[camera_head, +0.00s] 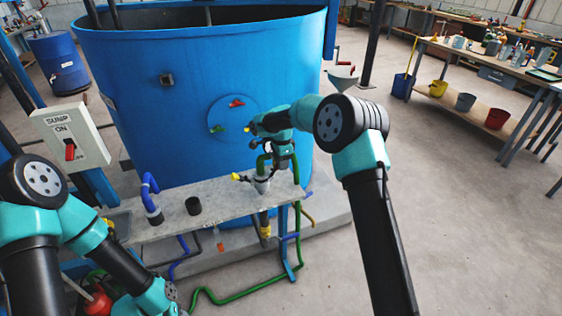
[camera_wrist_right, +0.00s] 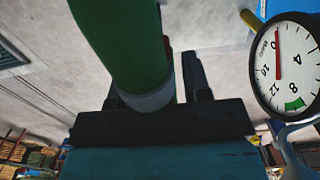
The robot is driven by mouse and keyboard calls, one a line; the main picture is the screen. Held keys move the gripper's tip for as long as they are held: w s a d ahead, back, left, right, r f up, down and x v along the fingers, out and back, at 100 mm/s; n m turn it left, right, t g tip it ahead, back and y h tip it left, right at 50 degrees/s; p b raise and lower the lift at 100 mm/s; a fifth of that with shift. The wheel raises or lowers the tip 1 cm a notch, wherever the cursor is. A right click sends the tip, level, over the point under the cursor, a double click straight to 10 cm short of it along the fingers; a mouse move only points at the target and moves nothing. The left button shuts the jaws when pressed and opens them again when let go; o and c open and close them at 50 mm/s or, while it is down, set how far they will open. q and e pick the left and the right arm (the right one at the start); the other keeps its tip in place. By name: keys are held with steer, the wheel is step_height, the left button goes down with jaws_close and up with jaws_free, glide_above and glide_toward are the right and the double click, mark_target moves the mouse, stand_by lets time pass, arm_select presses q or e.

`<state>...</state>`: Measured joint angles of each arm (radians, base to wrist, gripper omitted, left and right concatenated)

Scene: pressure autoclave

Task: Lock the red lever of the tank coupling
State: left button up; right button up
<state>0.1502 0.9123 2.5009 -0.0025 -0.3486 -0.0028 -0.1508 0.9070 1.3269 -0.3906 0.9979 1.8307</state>
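The blue tank (camera_head: 210,65) has a round plate (camera_head: 222,112) on its front with a small red lever (camera_head: 237,103), a green one and a yellow one. The red lever's exact position is too small to tell. My right gripper (camera_head: 275,162) is low in front of the tank, at the bench. A green hose (camera_wrist_right: 125,45) with a grey band runs between its two fingers, which stand apart. I cannot tell whether they press on it. My left gripper (camera_head: 168,296) is at the bottom edge, and its fingers are not clear.
The grey bench (camera_head: 225,200) carries a blue hose end (camera_head: 151,190), a black cup (camera_head: 194,206) and a grey holder (camera_head: 262,184). A switch box (camera_head: 68,135) with a red lever stands left. A gauge (camera_wrist_right: 285,68) shows beside my right gripper.

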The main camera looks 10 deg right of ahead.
steer(key=shift+o, duration=0.5)
steer(key=shift+r, duration=0.1)
step_height(320, 180, up, 17)
steer(key=shift+d+r, duration=0.15)
steer(key=shift+c, duration=0.2)
